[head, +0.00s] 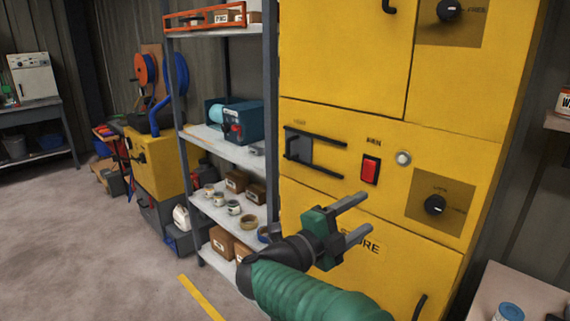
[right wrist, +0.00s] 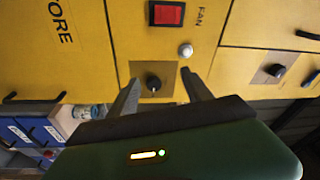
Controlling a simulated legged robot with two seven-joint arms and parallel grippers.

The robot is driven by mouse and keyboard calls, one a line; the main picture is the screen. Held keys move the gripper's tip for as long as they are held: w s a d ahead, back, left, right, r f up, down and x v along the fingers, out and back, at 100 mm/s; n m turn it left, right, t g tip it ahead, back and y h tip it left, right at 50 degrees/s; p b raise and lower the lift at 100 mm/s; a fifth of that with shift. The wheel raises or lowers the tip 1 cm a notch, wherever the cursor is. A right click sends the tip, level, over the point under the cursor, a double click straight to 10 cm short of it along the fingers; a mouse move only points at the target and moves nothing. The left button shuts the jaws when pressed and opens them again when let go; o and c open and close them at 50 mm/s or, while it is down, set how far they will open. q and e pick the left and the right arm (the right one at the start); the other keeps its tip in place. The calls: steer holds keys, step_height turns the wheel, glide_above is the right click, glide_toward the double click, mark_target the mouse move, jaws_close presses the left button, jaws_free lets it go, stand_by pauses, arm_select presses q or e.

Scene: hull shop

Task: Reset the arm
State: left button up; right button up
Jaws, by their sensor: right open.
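My right gripper (head: 350,218) is open and empty in front of a yellow cabinet (head: 345,75). Its two grey fingers point toward the cabinet front in the head view. In the right wrist view the open fingers (right wrist: 163,92) stand on either side of a black knob (right wrist: 153,82), apart from the panel as far as I can tell. A red switch (head: 370,169) and a pale round button (head: 403,158) sit above it. The same knob (head: 435,205) shows to the right of the gripper in the head view. My left gripper is not in view.
A grey shelf rack (head: 272,100) with boxes, cups and a blue machine (head: 238,122) stands left of the cabinet. A black latch with bars (head: 300,146) juts from the cabinet front. A pale table (head: 530,290) is at lower right. Floor (head: 90,230) at left is open.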

steer(key=w+a+f+n+t+y, duration=0.25)
steer(key=f+n+y, duration=0.25)
steer(key=n+y, duration=0.3)
steer(key=w+a+f+n+t+y, duration=0.2)
steer(key=w+f+n+t+y, duration=0.25)
steer(key=n, duration=0.45)
steer(key=s+f+n+g+y, duration=0.4)
steer(key=s+f+n+g, duration=0.35)
steer(key=s+f, duration=0.85)
steer(key=s+d+f+n+g, duration=0.2)
steer(key=s+d+f+g, duration=0.2)
steer(key=s+f+g, duration=0.55)
steer(key=s+r+t+p, duration=0.1)
steer(key=s+r+p, duration=0.1)
steer(key=r+p, duration=0.5)
steer(key=s+r+t+p, duration=0.1)
steer(key=s+r+p, duration=0.2)
steer(key=r+p, duration=0.5)
steer(key=shift+d+t+p, duration=0.2)
steer(key=shift+t+p, duration=0.15)
steer(key=shift+t, duration=0.05)
